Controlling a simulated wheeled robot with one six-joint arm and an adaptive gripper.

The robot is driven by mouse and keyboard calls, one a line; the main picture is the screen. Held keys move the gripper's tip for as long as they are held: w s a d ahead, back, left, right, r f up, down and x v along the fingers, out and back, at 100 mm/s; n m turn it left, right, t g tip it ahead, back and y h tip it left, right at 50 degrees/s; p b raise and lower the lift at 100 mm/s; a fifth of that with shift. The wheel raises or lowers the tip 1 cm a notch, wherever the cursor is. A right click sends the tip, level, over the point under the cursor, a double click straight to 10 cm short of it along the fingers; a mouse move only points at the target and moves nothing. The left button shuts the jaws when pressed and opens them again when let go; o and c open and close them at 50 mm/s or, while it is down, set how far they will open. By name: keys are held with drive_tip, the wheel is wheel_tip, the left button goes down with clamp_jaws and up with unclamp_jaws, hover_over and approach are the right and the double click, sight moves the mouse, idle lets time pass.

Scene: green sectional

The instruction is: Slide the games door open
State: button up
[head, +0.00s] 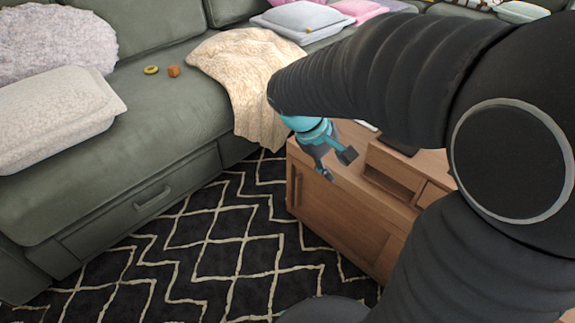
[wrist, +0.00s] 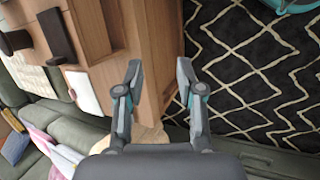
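The wooden cabinet (head: 330,222) stands on the patterned rug, partly hidden behind my arm in the head view. Its front has a framed panel with a dark upright recess near the left end, which looks like a sliding door (head: 306,194). I cannot read any label that marks it as the games door. My gripper (head: 336,166) is just over the cabinet's front top edge at its left end. In the wrist view the gripper (wrist: 159,70) has its two fingers apart with nothing between them. The cabinet top (wrist: 92,45) shows to the left of the fingers.
A green sofa (head: 165,115) with a drawer front below stands left and behind. A cream blanket (head: 240,75) hangs over its seat edge. A dark object (wrist: 57,37) and a white one (wrist: 82,92) lie on the cabinet. The rug (head: 200,250) before it is clear.

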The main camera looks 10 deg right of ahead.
drive_tip(key=w+a+f+n+t+h+b, duration=0.15)
drive_tip(key=w+f+n+h, duration=0.25)
drive_tip(key=w+f, duration=0.5)
drive_tip(key=w+a+f+n+g+h+b, duration=0.1)
drive_tip(key=w+a+f+n+h, duration=0.25)
drive_tip(key=w+f, duration=0.5)
drive_tip(key=w+a+f+n+t+h, duration=0.1)
drive_tip(key=a+f+n+t, duration=0.15)
drive_tip(key=f, duration=0.45)
drive_tip(key=w+a+f+n+t+h, duration=0.1)
drive_tip(key=f+n, duration=0.2)
drive_tip(key=f, duration=0.3)
drive_tip(key=n+t, duration=0.6)
approach(296, 195)
drive_tip(key=x, duration=0.9)
drive_tip(key=shift+w+d+b, duration=0.2)
drive_tip(key=shift+w+b, duration=0.15)
drive_tip(key=shift+w, duration=0.05)
drive_tip(key=shift+f, duration=0.15)
clamp_jaws()
